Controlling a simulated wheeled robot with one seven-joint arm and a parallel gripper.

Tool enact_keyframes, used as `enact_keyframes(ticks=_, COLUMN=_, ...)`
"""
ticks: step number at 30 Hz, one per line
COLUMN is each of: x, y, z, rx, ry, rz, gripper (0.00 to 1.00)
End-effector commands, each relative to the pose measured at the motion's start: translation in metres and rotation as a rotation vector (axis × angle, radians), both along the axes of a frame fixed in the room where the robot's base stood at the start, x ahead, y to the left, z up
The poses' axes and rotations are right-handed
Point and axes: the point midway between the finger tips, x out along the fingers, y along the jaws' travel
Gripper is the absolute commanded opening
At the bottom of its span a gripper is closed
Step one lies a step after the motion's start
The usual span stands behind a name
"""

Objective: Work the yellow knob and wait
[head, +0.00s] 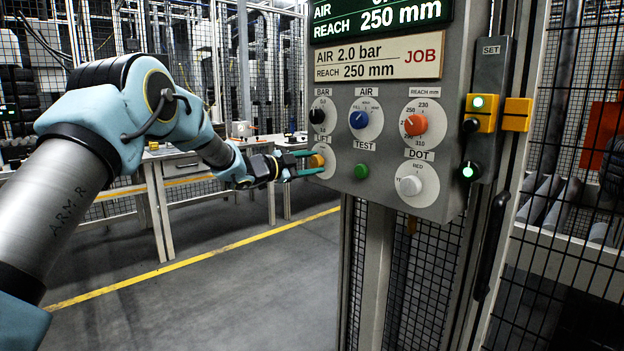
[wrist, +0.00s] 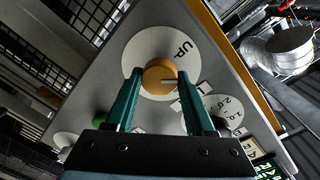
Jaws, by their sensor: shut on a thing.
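The yellow knob (head: 316,161) sits on a white dial labelled LIFT at the lower left of the grey control panel (head: 345,190). In the wrist view the knob (wrist: 159,77) shows orange-yellow with a pale pointer line, on a round white plate marked UP. My gripper (head: 308,164) reaches it from the left, its green fingers on either side of the knob. In the wrist view the two fingers of my gripper (wrist: 158,80) are shut on the knob. The finger tips partly hide the knob in the head view.
A job sign (head: 380,59) reads AIR 2.0 bar, REACH 250 mm. Wire fencing stands at right.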

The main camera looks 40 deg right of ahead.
Motion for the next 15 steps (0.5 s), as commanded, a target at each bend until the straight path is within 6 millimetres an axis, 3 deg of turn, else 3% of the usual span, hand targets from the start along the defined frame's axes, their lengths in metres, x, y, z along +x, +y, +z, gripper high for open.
enact_keyframes(ticks=1, x=-0.0023, y=-0.0004, z=-0.0086, rx=-0.001, ry=-0.046, rz=-0.004, gripper=0.0)
enact_keyframes(ticks=15, x=-0.0026, y=-0.0004, z=-0.009, rx=-0.026, ry=-0.486, rz=-0.003, gripper=0.0)
